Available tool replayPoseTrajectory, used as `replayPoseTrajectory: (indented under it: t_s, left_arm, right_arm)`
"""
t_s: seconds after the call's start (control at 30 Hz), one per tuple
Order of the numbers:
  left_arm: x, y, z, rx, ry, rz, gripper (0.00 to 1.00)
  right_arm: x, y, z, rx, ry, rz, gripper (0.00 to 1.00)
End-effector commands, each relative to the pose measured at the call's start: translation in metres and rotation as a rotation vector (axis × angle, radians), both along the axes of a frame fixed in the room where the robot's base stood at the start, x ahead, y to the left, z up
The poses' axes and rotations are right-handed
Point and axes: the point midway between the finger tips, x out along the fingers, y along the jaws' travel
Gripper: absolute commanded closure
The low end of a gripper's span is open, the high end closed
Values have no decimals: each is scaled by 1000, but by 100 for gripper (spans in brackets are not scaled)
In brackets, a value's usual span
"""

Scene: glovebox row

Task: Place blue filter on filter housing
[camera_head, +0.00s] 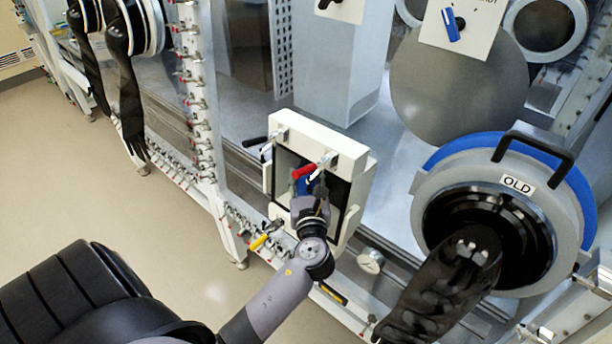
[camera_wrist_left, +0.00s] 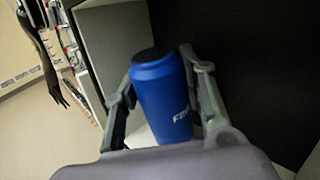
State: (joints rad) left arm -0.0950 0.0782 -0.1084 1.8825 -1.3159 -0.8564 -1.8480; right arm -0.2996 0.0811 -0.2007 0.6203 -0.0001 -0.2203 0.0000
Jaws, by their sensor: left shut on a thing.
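The blue filter (camera_wrist_left: 160,98) is a blue cylinder with a black end and white lettering. In the left wrist view it stands between the two fingers of my left gripper (camera_wrist_left: 160,85), which is shut on it. In the head view my left gripper (camera_head: 308,185) is at the opening of a white-framed box (camera_head: 352,152) with a dark inside, and a bit of blue shows at its fingers. I cannot tell for sure whether this box is the filter housing, or whether the filter touches anything inside. My right gripper is not in view.
A round port cover marked OLD (camera_head: 517,184), with a black glove (camera_head: 440,290), stands at right. A gauge (camera_head: 370,260) sits below the box. Free floor lies left.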

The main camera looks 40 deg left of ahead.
Motion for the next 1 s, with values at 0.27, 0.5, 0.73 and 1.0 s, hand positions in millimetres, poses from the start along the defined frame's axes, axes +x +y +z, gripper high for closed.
replayPoseTrajectory:
  t_s: [0.27, 0.5, 0.73, 1.0]
  left_arm:
    - [0, 0, -10, 2, 1, -1, 94]
    - [0, 0, -12, 0, 1, 0, 58]
    - [0, 0, -11, 0, 1, 0, 43]
    - [0, 0, -11, 1, 1, 0, 42]
  right_arm:
    - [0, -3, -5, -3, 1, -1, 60]
    - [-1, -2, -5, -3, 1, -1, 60]
    - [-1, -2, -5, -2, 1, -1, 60]
    - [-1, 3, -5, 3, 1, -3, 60]
